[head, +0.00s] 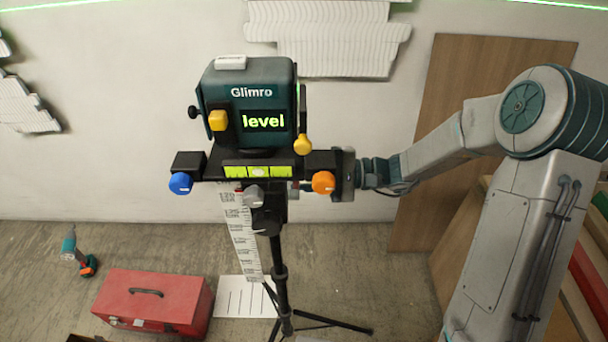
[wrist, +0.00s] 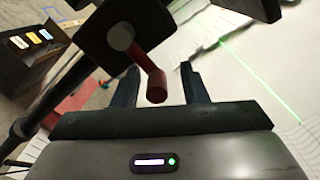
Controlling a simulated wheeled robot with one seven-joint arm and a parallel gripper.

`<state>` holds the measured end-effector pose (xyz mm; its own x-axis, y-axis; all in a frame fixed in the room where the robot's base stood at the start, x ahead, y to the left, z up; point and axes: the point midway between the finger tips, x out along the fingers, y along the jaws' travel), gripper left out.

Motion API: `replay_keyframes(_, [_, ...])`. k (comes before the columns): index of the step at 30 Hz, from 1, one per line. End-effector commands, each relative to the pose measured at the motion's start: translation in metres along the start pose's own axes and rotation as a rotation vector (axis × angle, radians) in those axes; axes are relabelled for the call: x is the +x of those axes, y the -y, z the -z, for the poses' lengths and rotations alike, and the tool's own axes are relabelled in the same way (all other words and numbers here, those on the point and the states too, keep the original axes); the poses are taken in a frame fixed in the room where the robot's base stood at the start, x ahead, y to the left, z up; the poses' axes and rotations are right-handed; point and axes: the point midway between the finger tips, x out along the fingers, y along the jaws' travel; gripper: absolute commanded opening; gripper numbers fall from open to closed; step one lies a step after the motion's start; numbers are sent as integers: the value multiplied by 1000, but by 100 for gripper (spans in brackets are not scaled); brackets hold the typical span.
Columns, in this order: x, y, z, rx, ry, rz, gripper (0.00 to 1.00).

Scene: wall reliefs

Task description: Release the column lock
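A dark green laser level (head: 250,105), its display reading "level", stands on a black tripod column (head: 281,275). Its mount carries a blue knob (head: 180,183), a grey knob (head: 253,196) and an orange knob (head: 323,182). In the wrist view a red cranked lever (wrist: 155,82) sticks out of a black block (wrist: 112,28); it may be the column lock, but no label shows. My gripper (wrist: 159,72) is open, its fingers on either side of the lever's end with visible gaps. In the head view my gripper (head: 330,172) is at the mount's right end, fingers largely hidden.
A red toolbox (head: 155,300) and a drill (head: 78,252) are on the floor at left. A measuring staff (head: 242,235) stands beside the column. The tripod's legs (head: 335,322) spread below. A wooden board (head: 480,110) leans on the wall at right, behind my arm.

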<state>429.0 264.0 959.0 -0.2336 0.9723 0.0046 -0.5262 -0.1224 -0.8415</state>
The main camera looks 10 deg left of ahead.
Motion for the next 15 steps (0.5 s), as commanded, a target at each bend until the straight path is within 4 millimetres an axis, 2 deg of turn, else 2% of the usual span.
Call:
replay_keyframes(8, [-4, -2, 1, 2, -2, -2, 40])
replay_keyframes(11, [-14, -2, 2, 1, -5, -2, 40])
replay_keyframes(15, [-43, -2, 2, 0, -7, -1, 40])
